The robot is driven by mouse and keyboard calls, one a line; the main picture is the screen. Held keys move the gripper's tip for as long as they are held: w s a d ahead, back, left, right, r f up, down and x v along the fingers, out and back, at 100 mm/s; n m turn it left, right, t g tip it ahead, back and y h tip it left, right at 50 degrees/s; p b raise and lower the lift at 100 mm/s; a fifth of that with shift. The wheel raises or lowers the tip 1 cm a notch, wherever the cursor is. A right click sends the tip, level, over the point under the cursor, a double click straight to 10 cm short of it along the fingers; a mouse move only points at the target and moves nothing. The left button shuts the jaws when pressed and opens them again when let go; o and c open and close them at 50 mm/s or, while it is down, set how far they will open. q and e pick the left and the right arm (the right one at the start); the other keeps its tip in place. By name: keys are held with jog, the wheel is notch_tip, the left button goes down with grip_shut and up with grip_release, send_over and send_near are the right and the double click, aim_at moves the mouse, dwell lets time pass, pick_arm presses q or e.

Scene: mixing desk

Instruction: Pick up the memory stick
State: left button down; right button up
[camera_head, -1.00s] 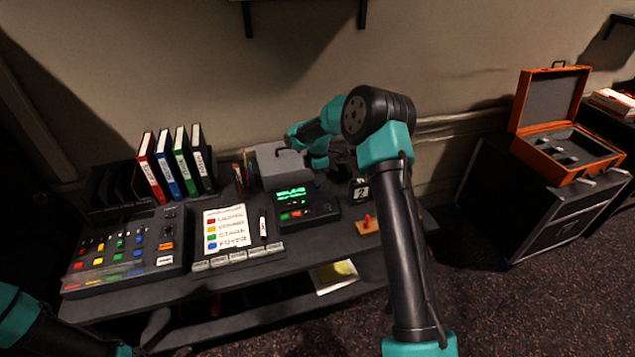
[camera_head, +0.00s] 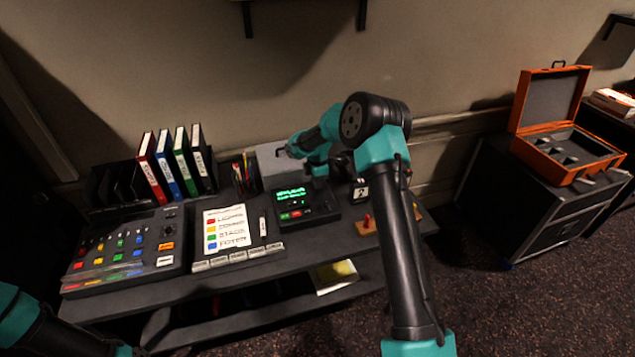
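I cannot make out the memory stick for certain. A small red piece (camera_head: 367,220) stands on a wooden block at the desk's right front; I cannot tell whether it is the stick. My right arm reaches up from the bottom right and bends left over the back of the desk. My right gripper (camera_head: 320,182) points down, dark and small, just behind the black device with a green screen (camera_head: 303,204). Its fingers are too dark to tell open from shut. My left arm shows only at the bottom left corner; its gripper is not seen.
The desk holds a button console (camera_head: 125,250), a label sheet (camera_head: 229,229), a marker (camera_head: 263,227), binders (camera_head: 180,162), a pen holder (camera_head: 245,178) and a grey box (camera_head: 270,160). A number block (camera_head: 360,192) stands right of the screen device. An open orange case (camera_head: 565,140) stands apart at right.

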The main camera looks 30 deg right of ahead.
grip_shut()
jog(key=shift+r, duration=0.1)
jog(key=shift+r, duration=1.75)
jog(key=s+a+r, duration=0.1)
jog(key=s+a, duration=0.7)
jog(key=s, duration=0.5)
jog(key=shift+s+a+r, duration=0.15)
jog(key=shift+s+a, duration=0.05)
jog(key=shift+s, duration=0.1)
